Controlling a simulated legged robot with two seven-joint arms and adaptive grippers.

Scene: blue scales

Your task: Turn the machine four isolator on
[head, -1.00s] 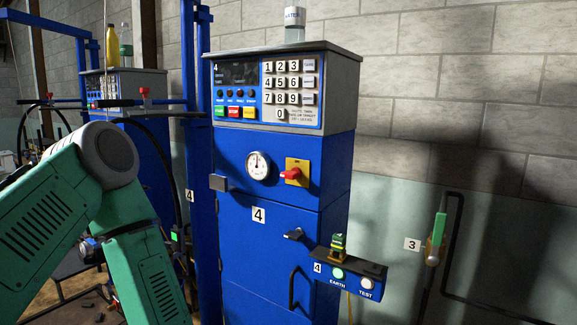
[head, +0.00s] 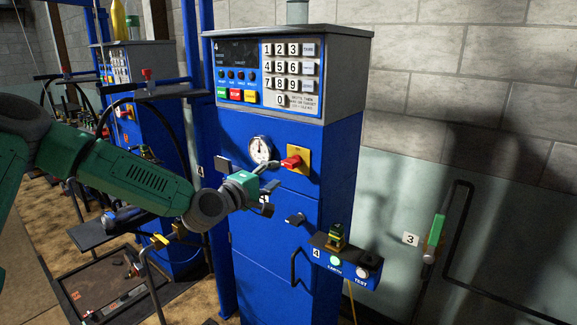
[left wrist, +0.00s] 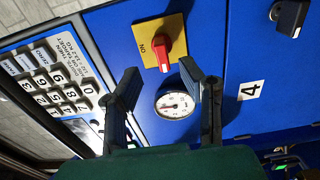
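The machine four isolator is a red rotary handle (head: 291,162) on a yellow plate (head: 304,156), on the blue front of the machine marked 4. In the head view the handle points left. In the left wrist view the red handle (left wrist: 166,45) and yellow plate (left wrist: 149,50) show beyond my fingers, with "ON" printed on the plate. My left gripper (head: 272,176) is open and empty, just left of and below the handle in the head view. In the left wrist view its fingertips (left wrist: 159,74) are spread, with the handle ahead, apparently untouched. My right gripper is not in view.
A round gauge (head: 260,149) sits left of the isolator, with a keypad panel (head: 290,72) above. A black latch (head: 295,219) and the EARTH/TEST box (head: 345,262) stick out below. Another blue machine (head: 135,62) stands behind on the left.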

